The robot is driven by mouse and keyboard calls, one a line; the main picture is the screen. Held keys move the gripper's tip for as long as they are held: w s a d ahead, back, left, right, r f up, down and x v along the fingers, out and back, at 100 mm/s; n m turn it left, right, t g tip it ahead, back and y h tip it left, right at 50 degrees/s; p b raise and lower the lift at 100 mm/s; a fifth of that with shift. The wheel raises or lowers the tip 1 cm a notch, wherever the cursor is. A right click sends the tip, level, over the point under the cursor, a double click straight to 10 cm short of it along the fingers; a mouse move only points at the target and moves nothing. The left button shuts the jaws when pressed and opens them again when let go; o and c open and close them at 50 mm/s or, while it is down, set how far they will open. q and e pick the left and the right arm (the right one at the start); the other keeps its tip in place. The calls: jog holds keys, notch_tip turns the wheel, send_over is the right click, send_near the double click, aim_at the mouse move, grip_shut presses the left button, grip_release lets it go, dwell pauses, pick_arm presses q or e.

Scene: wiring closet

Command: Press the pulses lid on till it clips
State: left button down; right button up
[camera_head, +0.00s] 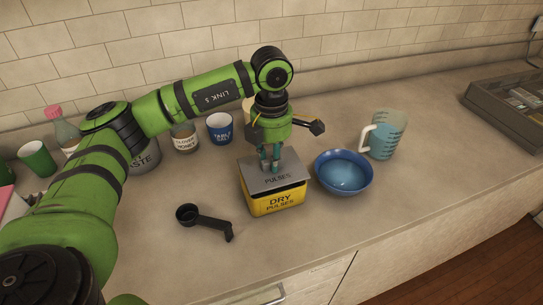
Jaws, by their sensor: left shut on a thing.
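The pulses lid (289,174) is a flat grey lid marked PULSES. It lies over the top of the yellow box (277,204) marked DRY PULSES, in the middle of the counter. I cannot tell whether its edges are clipped or only resting. My left gripper (270,166) points down from above and is shut on the lid, near its middle. The fingertips hide the part that they hold. My right gripper is not in view.
A blue bowl (343,181) stands close to the right of the box, with a measuring jug (383,139) behind it. A black scoop (205,221) lies at the front left. Cups (220,133) and jars line the back. The counter's front right is clear.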

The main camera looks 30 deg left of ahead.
pick_arm(q)
jog(key=shift+f+b, duration=0.85)
jog(key=shift+f, duration=0.25)
jog(key=c, duration=1)
grip_release()
jog(key=shift+r, duration=0.1)
jog(key=shift+r+p, duration=1.65)
jog(key=shift+r, duration=0.8)
